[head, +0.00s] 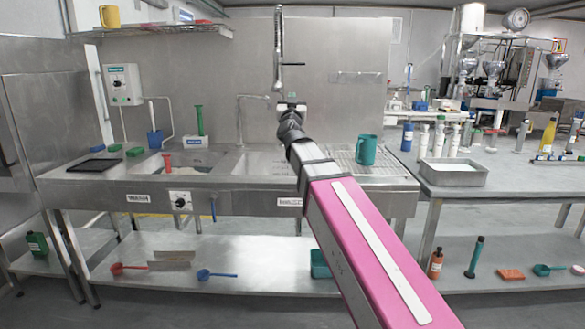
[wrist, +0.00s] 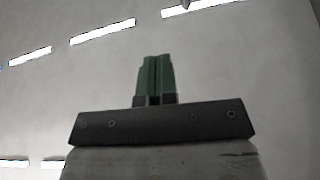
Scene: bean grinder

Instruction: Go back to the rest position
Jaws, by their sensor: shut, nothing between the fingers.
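My gripper (wrist: 154,75) shows in the wrist view with its green fingers together and nothing between them. Behind the fingers there is only a pale ceiling with bright lights. In the head view my pink arm reaches forward from the lower right toward the sink unit. The gripper end (head: 291,104) is small there, in front of the steel back panel, and its fingers are hard to make out. A teal mug (head: 366,150) stands on the sink's drainboard, to the right of my arm in the picture.
A steel sink unit (head: 240,200) spans the middle, with a tall spray tap (head: 278,50) behind my arm. On the right, a steel table (head: 520,172) holds a metal tray (head: 453,174) and several bottles. Lower shelves hold scoops and bottles. A wall shelf (head: 150,32) is at upper left.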

